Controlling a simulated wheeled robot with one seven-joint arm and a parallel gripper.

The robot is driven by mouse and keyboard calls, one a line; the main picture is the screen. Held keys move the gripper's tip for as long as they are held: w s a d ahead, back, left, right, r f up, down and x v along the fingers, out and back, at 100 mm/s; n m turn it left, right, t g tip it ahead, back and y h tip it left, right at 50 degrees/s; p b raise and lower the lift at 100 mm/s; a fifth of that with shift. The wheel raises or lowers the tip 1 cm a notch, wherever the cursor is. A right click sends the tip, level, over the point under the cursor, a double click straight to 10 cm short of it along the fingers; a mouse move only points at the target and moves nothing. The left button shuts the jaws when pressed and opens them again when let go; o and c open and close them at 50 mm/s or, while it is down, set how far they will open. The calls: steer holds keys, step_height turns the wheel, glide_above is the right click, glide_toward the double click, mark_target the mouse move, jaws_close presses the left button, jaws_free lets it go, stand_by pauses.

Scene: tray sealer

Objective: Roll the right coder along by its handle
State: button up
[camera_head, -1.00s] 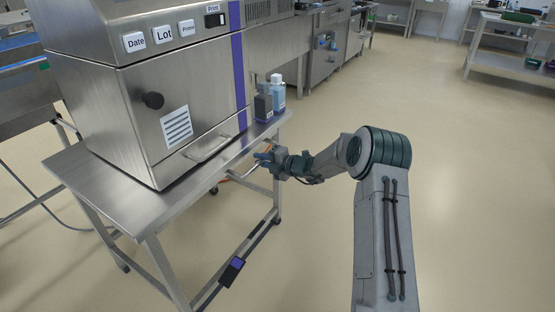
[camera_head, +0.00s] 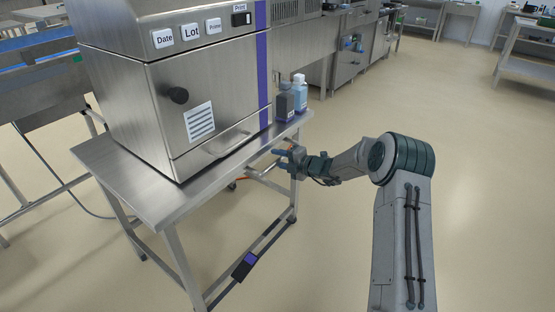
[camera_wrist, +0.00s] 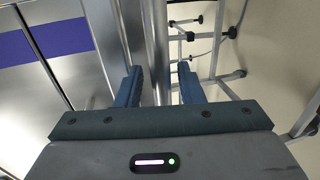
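The coder (camera_head: 150,120) is a steel box with Date, Lot, Prime and Print labels, a black knob and a purple stripe, standing on a wheeled steel stand (camera_head: 160,195). A bar-like handle (camera_head: 263,173) runs along the stand's side below the top. My gripper (camera_head: 279,158) is beside the stand's right edge at this bar. In the wrist view my gripper (camera_wrist: 160,88) has its two blue fingers apart, with a metal bar (camera_wrist: 159,45) running between them. The fingers do not visibly clamp it; contact is unclear.
A dark bottle (camera_head: 284,106) and a blue bottle (camera_head: 299,92) stand at the stand's far corner. A purple-faced black box (camera_head: 244,266) is on the lower rail. Steel machines (camera_head: 345,60) line the back. Floor to the right is clear. A conveyor frame (camera_head: 45,80) is at left.

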steer(key=p+v, duration=0.3)
steer(key=v, duration=1)
steer(key=shift+s+d, duration=0.2)
steer(key=shift+s, duration=0.1)
steer(key=shift+r, duration=0.2)
steer(key=s+a+r+n+g+h+p, duration=0.25)
steer(key=s+r+n+g+p, duration=0.2)
steer(key=s+r+n, duration=0.5)
steer(key=s+a+r+n+g+h+p, duration=0.1)
steer(key=s+a+r+n+g+p, duration=0.3)
steer(key=s+r+n, duration=0.6)
steer(key=s+d+r+n+t+h+p, duration=0.1)
steer(key=s+d+r+n+h+p, duration=0.3)
steer(key=s+n, duration=0.5)
steer(key=s+d+r+n+t+h+p, duration=0.1)
steer(key=s+d+r+n+h+p, duration=0.4)
steer(key=n, duration=0.9)
steer(key=s+d+r+p, duration=0.1)
steer(key=s+r+p, duration=0.2)
steer(key=s+r, duration=0.2)
steer(key=shift+s+d+r+p, duration=0.3)
steer(key=shift+r, duration=0.4)
steer(key=shift+n, duration=0.25)
